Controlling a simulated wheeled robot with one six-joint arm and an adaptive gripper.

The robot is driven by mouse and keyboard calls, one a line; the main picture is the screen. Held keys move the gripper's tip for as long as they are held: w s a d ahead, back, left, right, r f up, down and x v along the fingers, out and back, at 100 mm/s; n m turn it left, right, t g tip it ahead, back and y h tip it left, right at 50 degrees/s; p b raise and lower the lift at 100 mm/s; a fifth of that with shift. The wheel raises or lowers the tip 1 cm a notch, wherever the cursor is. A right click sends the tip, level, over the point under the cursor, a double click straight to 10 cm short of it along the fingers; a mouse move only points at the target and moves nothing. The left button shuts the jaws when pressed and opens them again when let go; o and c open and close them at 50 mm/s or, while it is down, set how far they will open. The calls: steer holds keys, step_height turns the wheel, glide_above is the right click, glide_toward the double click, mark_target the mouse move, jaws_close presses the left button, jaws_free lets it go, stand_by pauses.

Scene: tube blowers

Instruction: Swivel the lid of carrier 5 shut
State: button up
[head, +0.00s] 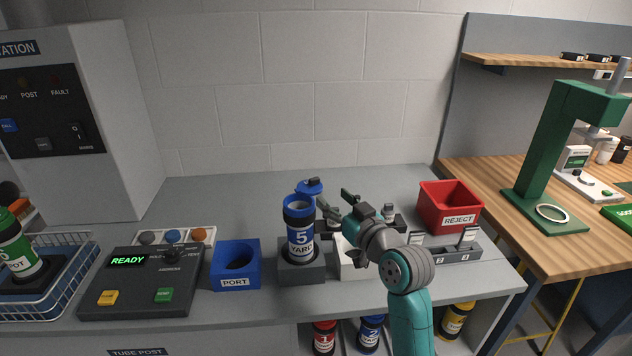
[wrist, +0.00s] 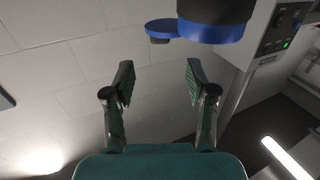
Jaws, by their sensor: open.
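Carrier 5 (head: 300,240) stands upright in a dark grey block (head: 301,273) on the bench. It is dark with blue bands and a white label reading 5 and YARD. Its blue lid (head: 309,187) is swung out to the side, off the open mouth. In the wrist view, the lid (wrist: 163,28) shows at the top, beside the blue rim of the carrier (wrist: 212,33). My gripper (head: 335,202) is open and empty, just right of the carrier's top. The wrist view shows both fingers apart (wrist: 159,82), with the lid beyond them and nothing between.
A blue PORT holder (head: 235,282) and a control box reading READY (head: 125,285) stand left of the carrier. A white block (head: 352,265) is close on its right, partly behind my arm. A red REJECT bin (head: 451,204) stands farther right.

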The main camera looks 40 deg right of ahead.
mark_target(316, 181)
steer(key=w, duration=0.3)
steer(key=w+d, duration=0.1)
steer(key=w, duration=0.4)
steer(key=shift+w+d, duration=0.4)
jaws_close()
